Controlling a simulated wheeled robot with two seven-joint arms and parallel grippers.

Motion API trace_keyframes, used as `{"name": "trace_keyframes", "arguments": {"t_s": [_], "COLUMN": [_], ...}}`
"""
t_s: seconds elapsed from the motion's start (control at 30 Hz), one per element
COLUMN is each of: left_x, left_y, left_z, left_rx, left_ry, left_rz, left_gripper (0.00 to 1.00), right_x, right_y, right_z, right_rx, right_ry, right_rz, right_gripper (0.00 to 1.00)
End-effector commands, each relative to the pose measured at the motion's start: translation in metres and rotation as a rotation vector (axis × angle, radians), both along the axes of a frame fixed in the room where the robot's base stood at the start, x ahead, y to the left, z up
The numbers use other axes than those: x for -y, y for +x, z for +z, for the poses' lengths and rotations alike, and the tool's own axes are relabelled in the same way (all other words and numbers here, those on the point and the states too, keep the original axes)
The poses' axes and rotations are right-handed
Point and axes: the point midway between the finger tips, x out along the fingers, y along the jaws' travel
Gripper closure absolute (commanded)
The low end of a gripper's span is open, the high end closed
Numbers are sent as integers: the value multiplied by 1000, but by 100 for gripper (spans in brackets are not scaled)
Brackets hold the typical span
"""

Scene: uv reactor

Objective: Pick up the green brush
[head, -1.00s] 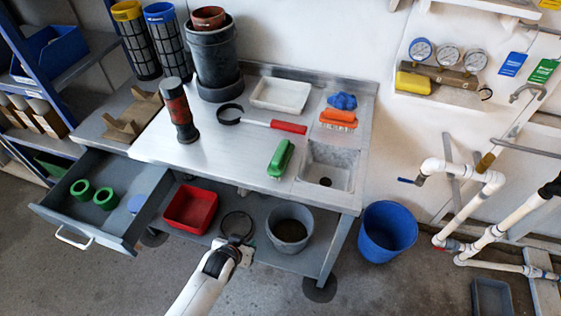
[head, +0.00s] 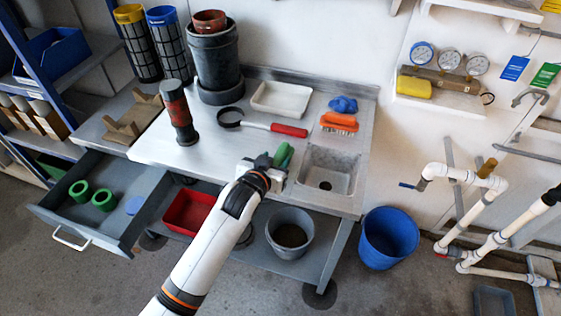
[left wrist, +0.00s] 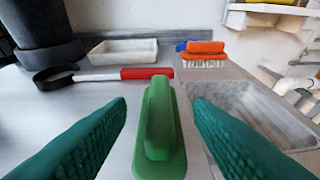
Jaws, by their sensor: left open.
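The green brush (head: 283,155) lies on the steel bench just left of the sink, partly hidden behind my left gripper in the head view. In the left wrist view the green brush (left wrist: 159,125) stands between the two fingers, with its handle up and its length pointing away from me. My left gripper (head: 275,162) is open. Its green ridged fingers (left wrist: 160,115) are spread on either side of the brush, with a gap on both sides. My right gripper is not in view.
The sink (left wrist: 250,105) is just right of the brush. An orange brush (head: 338,122) and a blue item (head: 343,104) lie behind the sink. A red-handled tool (head: 289,130) and a white tray (head: 281,99) lie further back. A dark red-banded cylinder (head: 179,112) stands to the left.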

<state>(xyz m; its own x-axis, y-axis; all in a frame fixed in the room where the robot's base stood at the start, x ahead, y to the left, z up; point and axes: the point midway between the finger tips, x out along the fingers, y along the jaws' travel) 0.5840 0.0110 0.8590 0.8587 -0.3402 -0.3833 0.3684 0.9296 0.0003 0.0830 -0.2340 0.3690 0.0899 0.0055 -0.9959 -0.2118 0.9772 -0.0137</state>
Motion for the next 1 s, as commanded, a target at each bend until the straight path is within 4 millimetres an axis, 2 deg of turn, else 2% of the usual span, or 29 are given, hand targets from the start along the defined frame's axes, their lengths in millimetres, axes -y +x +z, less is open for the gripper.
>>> {"name": "trace_keyframes", "arguments": {"t_s": [0.43,0.77,1.0], "left_x": [16,18,17], "left_y": [40,44,44], "left_z": [-22,-24,-24], "left_rx": [-1,0,0], "left_ry": [1,0,0], "left_rz": [0,0,0], "left_gripper": [53,53,90], "right_x": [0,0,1], "right_y": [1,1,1], "right_z": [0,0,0], "right_rx": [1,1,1], "right_ry": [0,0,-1], "right_rz": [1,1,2], "right_gripper": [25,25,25]}}
